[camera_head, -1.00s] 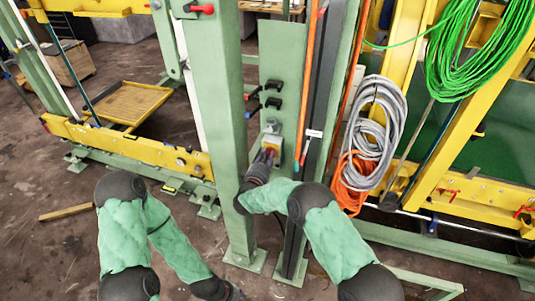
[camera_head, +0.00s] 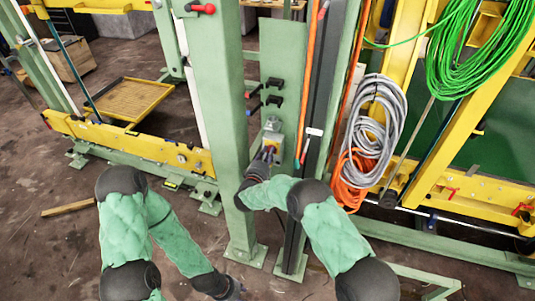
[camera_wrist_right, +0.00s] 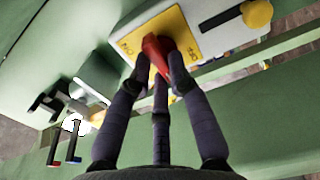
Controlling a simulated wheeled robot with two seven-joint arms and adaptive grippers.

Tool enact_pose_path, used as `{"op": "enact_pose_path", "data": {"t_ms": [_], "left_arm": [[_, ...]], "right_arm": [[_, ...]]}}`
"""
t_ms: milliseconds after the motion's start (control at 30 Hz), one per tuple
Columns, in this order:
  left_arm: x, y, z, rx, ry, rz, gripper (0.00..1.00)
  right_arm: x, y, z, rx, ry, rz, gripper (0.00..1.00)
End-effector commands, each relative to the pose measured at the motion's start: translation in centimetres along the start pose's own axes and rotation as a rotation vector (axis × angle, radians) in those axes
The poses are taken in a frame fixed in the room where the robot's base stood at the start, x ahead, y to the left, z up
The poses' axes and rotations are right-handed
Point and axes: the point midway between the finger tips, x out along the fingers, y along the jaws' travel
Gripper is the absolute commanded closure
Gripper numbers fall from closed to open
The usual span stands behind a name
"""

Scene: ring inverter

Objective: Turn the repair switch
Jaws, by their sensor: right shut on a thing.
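The repair switch is a red knob (camera_wrist_right: 154,46) on a yellow plate (camera_wrist_right: 172,22) with small lettering, on a pale box (camera_wrist_right: 215,12). In the head view the grey switch box (camera_head: 272,138) sits low on the green panel between posts. My right gripper (camera_wrist_right: 163,72) has its dark fingers closed around the red knob; they hide part of it, and the knob's exact angle is hard to judge. In the head view my right gripper (camera_head: 267,155) reaches the switch from below. My left gripper (camera_head: 236,291) hangs low at the bottom edge, dark and small, its fingers unclear.
A green post (camera_head: 222,130) stands just left of the switch. Black hooks or handles (camera_head: 274,92) are above it. Orange and grey cable coils (camera_head: 372,125) hang to the right. A yellow knob (camera_wrist_right: 257,13) is near the switch in the wrist view.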

Motion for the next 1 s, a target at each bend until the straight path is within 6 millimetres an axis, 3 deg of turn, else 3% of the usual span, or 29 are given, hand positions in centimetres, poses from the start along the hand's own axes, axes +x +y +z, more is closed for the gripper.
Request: {"op": "enact_pose_path", "data": {"t_ms": [67, 100, 167, 567, 767, 1000], "left_arm": [[0.0, 0.0, 0.0, 0.0, 0.0, 0.0, 0.6], [0.0, 0.0, 0.0, 0.0, 0.0, 0.0, 0.6], [0.0, 0.0, 0.0, 0.0, 0.0, 0.0, 0.6], [0.0, 0.0, 0.0, 0.0, 0.0, 0.0, 0.6], [0.0, 0.0, 0.0, 0.0, 0.0, 0.0, 0.6], [0.0, 0.0, 0.0, 0.0, 0.0, 0.0, 0.6]], "right_arm": [[-0.1, -0.2, -0.1, -0.003, 0.003, -0.004, 1.0], [-0.1, -0.2, -0.1, -0.003, 0.003, -0.004, 0.69], [-0.1, -0.2, -0.1, -0.003, 0.002, -0.004, 0.56], [-0.5, -0.1, -0.1, 0.0, 0.002, -0.002, 0.56], [-3.2, -0.1, -0.1, -0.002, 0.004, -0.003, 0.56], [-8.0, -0.1, -0.1, -0.002, 0.004, -0.003, 0.56]]}}
